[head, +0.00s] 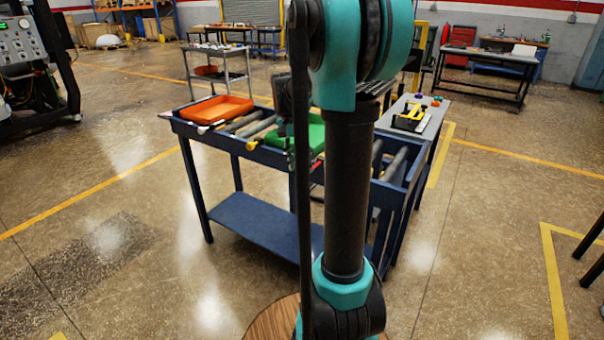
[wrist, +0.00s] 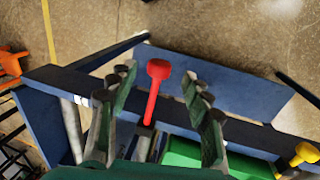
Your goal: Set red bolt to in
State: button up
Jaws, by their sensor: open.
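The red bolt (wrist: 154,88) shows in the wrist view as a red rod with a wider round head, sticking out past the edge of the blue table. My gripper (wrist: 162,98) is open, with one finger on each side of the bolt. I see gaps between the bolt and both fingers, and it is not gripped. In the head view my own arm covers the middle, and I cannot make out the red bolt clearly there.
The blue table (head: 250,153) holds an orange tray (head: 217,109) and a green tray (wrist: 185,153). A yellow-ended bolt (wrist: 305,153) shows at the right. A grey-topped table (head: 432,123) stands behind. Open floor lies left and right.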

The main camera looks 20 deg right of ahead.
aim_at(302, 173)
jog(key=shift+s+d+f, duration=0.1)
jog(key=shift+s+f, duration=0.05)
jog(key=shift+f, duration=0.7)
jog(key=shift+s+d+f, duration=0.1)
jog(key=shift+s+f, duration=0.05)
jog(key=shift+f, duration=0.7)
jog(key=shift+c, duration=0.5)
grip_shut()
